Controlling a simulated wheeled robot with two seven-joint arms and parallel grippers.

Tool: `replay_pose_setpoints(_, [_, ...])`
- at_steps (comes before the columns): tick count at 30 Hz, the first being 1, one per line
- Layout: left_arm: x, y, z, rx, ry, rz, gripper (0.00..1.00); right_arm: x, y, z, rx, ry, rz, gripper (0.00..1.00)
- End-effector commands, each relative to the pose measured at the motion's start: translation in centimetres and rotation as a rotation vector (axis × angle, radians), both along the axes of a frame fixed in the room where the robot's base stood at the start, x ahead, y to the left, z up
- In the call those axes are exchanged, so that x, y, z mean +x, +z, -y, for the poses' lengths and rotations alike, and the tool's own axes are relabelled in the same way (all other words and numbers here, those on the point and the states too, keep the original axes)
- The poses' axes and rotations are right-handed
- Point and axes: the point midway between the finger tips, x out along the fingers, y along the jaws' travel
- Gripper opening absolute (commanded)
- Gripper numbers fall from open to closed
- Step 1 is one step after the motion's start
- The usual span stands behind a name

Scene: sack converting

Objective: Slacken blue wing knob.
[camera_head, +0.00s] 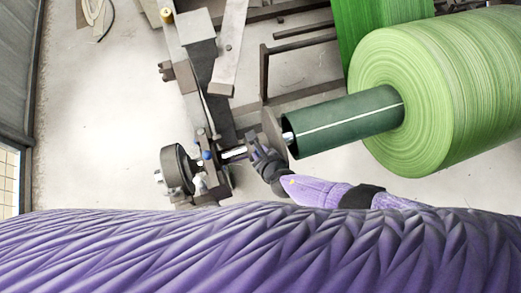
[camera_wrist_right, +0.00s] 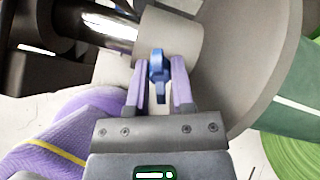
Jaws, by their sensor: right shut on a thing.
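The blue wing knob (camera_wrist_right: 157,66) sits on a grey collar (camera_wrist_right: 172,38) beside a large round flange, in the right wrist view. My right gripper (camera_wrist_right: 159,80) has its two purple fingers on either side of the knob and is shut on it. In the head view my right gripper (camera_head: 256,148) is at the shaft, just left of the flange (camera_head: 273,138); the knob cannot be made out there. My left gripper is not in view.
A dark green core (camera_head: 340,122) runs right from the flange into a big green roll (camera_head: 435,90). A blue ball (camera_head: 207,155) and a dark drum (camera_head: 178,169) are on the stand at left. Grey machine beams stand behind. Open floor (camera_head: 95,130) lies at far left.

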Motion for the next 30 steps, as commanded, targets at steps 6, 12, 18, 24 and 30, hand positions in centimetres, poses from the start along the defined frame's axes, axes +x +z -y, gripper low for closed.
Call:
replay_pose_setpoints(6, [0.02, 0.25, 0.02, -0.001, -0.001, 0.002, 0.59, 0.01, 0.01, 0.09, -0.081, 0.118, 0.025, 0.00])
replay_pose_setpoints(12, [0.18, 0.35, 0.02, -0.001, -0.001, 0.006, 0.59, 0.02, 0.01, 0.08, -0.128, 0.191, 0.041, 0.00])
replay_pose_setpoints(18, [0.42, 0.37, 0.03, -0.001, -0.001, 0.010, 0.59, 0.03, 0.00, 0.09, -0.153, 0.229, 0.048, 0.00])
replay_pose_setpoints(24, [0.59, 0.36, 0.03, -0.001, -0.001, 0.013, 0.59, 0.03, -0.01, 0.08, -0.160, 0.240, 0.051, 0.00])
replay_pose_setpoints(30, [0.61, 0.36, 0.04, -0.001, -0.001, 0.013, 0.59, 0.02, -0.01, 0.06, -0.160, 0.240, 0.051, 0.00])
